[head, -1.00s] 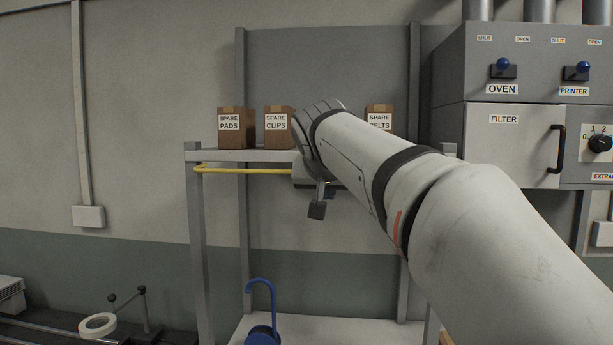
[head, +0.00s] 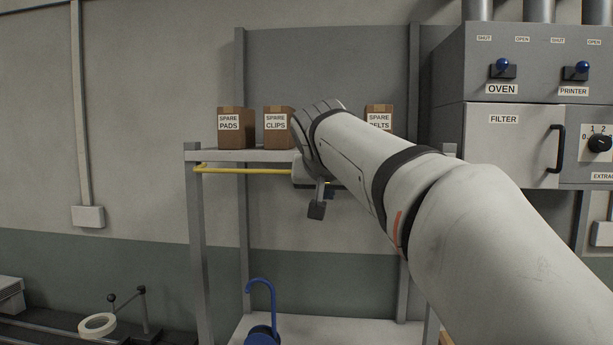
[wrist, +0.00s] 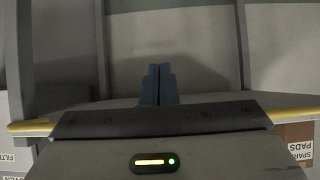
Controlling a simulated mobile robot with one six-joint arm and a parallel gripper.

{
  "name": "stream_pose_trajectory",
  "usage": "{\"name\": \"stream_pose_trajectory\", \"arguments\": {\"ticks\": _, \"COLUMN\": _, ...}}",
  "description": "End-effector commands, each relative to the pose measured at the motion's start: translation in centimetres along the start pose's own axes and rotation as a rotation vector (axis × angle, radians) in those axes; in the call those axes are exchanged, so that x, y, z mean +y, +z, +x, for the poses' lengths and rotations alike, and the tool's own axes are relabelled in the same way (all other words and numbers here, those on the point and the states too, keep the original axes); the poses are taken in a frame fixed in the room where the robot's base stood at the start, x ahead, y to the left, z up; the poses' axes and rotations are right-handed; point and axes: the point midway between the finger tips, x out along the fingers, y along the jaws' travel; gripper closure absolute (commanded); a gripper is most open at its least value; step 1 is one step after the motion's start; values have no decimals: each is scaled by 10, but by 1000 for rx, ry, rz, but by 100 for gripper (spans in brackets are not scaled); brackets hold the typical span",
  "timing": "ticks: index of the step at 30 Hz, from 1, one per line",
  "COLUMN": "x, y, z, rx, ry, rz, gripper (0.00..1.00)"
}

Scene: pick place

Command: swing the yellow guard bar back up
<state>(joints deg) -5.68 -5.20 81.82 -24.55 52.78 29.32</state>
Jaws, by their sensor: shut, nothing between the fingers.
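The yellow guard bar (head: 245,170) runs level across the front of the shelf rack, just below the front edge of the upper shelf (head: 240,155). Its left end meets the left post; its middle and right are mostly hidden by my arm. In the wrist view the yellow bar (wrist: 32,127) shows on both sides of my gripper's body, which hides its middle. My gripper (wrist: 158,70) is shut and empty, its fingers pointing toward the rack's back. I cannot tell whether it touches the bar. In the head view my arm mostly hides the gripper.
Cardboard boxes marked SPARE PADS (head: 231,128), SPARE CLIPS (head: 277,128) and another box (head: 379,117) stand on the upper shelf. A grey cabinet (head: 510,145) stands to the right. A blue hooked object (head: 262,310) is on the lower shelf (head: 345,328). The space between the shelves looks open.

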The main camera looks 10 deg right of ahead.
Motion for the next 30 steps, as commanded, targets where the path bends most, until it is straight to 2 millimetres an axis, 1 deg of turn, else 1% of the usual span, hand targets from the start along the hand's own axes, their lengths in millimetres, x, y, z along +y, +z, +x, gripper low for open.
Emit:
{"name": "stream_pose_trajectory", "arguments": {"ticks": 8, "x": 0, "y": -2, "z": -2, "rx": 0, "ry": 0, "rz": 0, "gripper": 100}}
{"name": "stream_pose_trajectory", "arguments": {"ticks": 30, "x": 0, "y": -27, "z": -18, "rx": 1, "ry": -1, "rz": 0, "gripper": 100}}
